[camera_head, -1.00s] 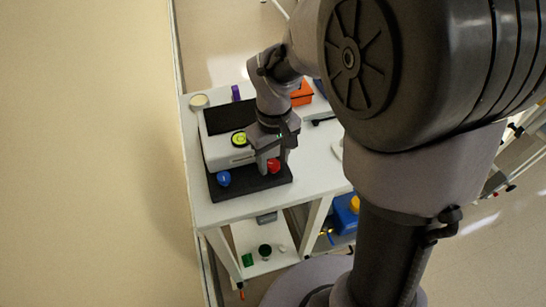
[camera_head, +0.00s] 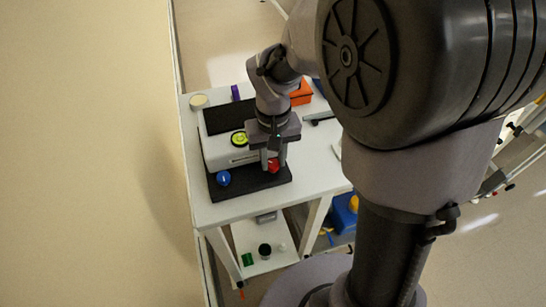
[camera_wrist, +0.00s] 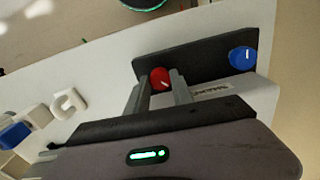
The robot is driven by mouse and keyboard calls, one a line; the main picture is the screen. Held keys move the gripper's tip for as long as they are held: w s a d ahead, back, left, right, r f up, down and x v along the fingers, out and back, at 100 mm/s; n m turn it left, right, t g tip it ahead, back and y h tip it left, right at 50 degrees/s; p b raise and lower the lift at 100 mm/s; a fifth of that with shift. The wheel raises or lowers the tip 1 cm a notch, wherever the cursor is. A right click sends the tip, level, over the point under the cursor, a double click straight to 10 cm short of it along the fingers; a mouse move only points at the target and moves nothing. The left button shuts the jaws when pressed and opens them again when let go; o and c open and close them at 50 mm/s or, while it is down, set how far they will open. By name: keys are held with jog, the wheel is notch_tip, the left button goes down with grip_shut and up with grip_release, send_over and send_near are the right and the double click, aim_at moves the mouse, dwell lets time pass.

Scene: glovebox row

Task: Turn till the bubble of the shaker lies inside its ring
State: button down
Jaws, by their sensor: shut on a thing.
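The shaker (camera_head: 223,153) is a white box with a dark top, standing on a black base plate on the white bench. A blue knob (camera_head: 223,178) and a red knob (camera_head: 274,168) sit at the front corners of the plate. My gripper (camera_head: 273,162) points down and is shut on the red knob. In the wrist view the red knob (camera_wrist: 160,76) shows between the two fingers, with the blue knob (camera_wrist: 242,57) free to the right.
A pale round dish (camera_head: 199,101) and a purple item (camera_head: 235,93) stand behind the shaker. An orange box (camera_head: 301,94) stands beyond my arm. A lower shelf (camera_head: 254,235) holds a green item and a black item. The bench right of the plate is mostly clear.

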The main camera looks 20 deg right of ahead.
aim_at(273, 163)
jog(key=shift+m, duration=1.1)
jog(key=c, duration=1.1)
grip_release()
notch_tip(273, 163, up, 17)
jog(key=p, duration=0.7)
jog(key=shift+r+p, duration=0.2)
jog(key=shift+p, duration=0.1)
